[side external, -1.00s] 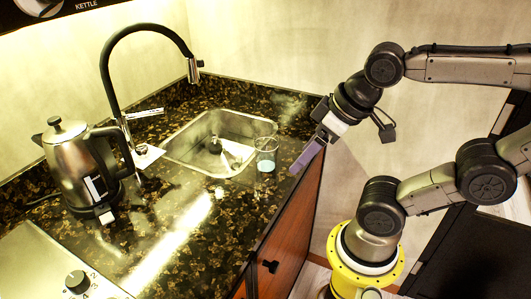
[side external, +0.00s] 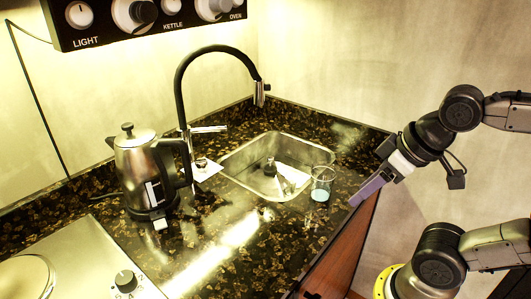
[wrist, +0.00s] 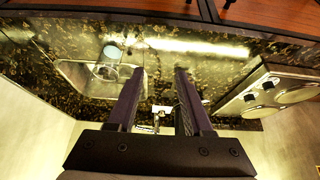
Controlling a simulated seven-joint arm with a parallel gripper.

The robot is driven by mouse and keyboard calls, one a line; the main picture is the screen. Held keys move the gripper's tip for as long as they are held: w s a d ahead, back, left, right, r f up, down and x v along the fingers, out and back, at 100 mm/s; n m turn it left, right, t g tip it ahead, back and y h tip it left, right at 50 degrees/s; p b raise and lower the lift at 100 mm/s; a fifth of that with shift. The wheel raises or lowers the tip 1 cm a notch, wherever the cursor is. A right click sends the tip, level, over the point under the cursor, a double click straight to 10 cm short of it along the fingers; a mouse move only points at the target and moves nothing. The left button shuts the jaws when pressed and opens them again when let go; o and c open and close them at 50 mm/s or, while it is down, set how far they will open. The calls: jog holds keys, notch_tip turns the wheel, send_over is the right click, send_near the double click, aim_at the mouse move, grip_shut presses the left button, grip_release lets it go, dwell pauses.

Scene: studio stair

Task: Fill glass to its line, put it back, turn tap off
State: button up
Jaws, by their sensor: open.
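A clear glass (side external: 322,186) with pale blue liquid in its lower part stands upright on the counter, by the sink's right front corner. It also shows in the wrist view (wrist: 107,64), left of my fingers. I cannot make out its line. The tap (side external: 182,92) has a black arched spout over the sink and a chrome lever (side external: 208,129) pointing right. I see no stream from it. My gripper (side external: 362,193) is beside the glass, to its right near the counter's edge, not touching it. In the wrist view the two fingers (wrist: 160,72) are apart with nothing held.
The metal sink (side external: 240,160) lies behind the glass. A steel kettle (side external: 135,170) stands on the left, and a hob (side external: 75,265) is at the front left. A knob panel (side external: 150,18) hangs above. The counter (side external: 262,248) before the glass is clear.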

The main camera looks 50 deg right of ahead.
jog(key=w+d+f+n+t+h, duration=0.1)
jog(key=w+d+n+t, duration=0.3)
jog(key=w, duration=0.8)
jog(key=w+d+f+m+t, duration=0.1)
jog(key=w+d, duration=0.5)
jog(key=w, duration=0.5)
jog(key=w+d+n+t+h, duration=0.1)
jog(key=w+d+n+t, duration=0.15)
jog(key=w+d, duration=0.65)
jog(key=n+g+y, duration=0.1)
jog(key=n+y, duration=0.5)
jog(key=y, duration=0.9)
send_near(191, 130)
jog(key=x, duration=0.6)
jog(key=shift+w+d+f, duration=0.1)
jog(key=shift+w+f, duration=0.2)
jog(key=shift+w, duration=0.05)
grip_shut()
